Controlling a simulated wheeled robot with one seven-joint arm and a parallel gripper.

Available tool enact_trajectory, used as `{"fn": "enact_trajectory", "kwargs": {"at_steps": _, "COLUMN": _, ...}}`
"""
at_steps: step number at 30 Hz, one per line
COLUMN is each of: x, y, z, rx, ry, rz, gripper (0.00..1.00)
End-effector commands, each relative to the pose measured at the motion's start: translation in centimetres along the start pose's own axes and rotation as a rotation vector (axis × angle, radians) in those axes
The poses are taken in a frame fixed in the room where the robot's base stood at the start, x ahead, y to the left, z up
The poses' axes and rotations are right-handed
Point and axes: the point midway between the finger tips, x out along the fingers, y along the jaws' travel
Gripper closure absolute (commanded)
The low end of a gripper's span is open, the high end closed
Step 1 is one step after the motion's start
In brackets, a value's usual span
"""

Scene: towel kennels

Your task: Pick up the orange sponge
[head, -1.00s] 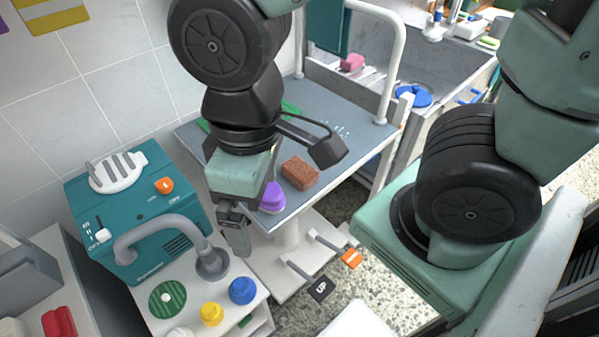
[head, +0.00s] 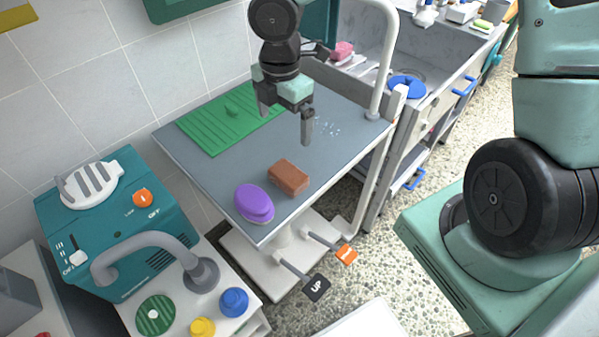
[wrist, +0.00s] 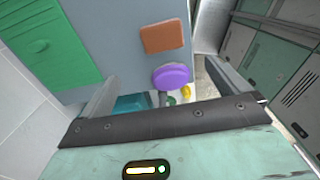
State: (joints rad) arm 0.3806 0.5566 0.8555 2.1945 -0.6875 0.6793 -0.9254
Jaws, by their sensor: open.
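The orange sponge, a brownish-orange block (head: 289,177), lies flat on the grey table near its front edge. It also shows in the wrist view (wrist: 162,36), ahead of and between the fingers. My gripper (head: 285,122) is open and empty above the table, farther back than the sponge and apart from it. In the wrist view its two fingers (wrist: 160,88) are spread wide.
A purple oval brush (head: 254,202) lies beside the sponge at the table corner. A green ridged mat (head: 215,128) covers the table's back left. A teal machine (head: 120,235) stands at left. A white rail (head: 385,60) rises at the table's right edge.

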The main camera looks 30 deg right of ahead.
Motion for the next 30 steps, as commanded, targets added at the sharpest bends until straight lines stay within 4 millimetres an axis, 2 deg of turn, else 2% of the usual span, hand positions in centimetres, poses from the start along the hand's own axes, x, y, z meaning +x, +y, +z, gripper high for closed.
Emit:
{"fn": "enact_trajectory", "kwargs": {"at_steps": 15, "x": 10.1, "y": -0.2, "z": -0.2, "rx": -0.002, "ry": 0.001, "rz": -0.004, "gripper": 0.00}}
{"fn": "enact_trajectory", "kwargs": {"at_steps": 23, "x": 12.0, "y": -0.2, "z": -0.1, "rx": 0.000, "ry": 0.000, "rz": -0.003, "gripper": 0.00}}
{"fn": "enact_trajectory", "kwargs": {"at_steps": 30, "x": 15.3, "y": -0.7, "z": 0.0, "rx": -0.001, "ry": 0.001, "rz": -0.006, "gripper": 0.00}}
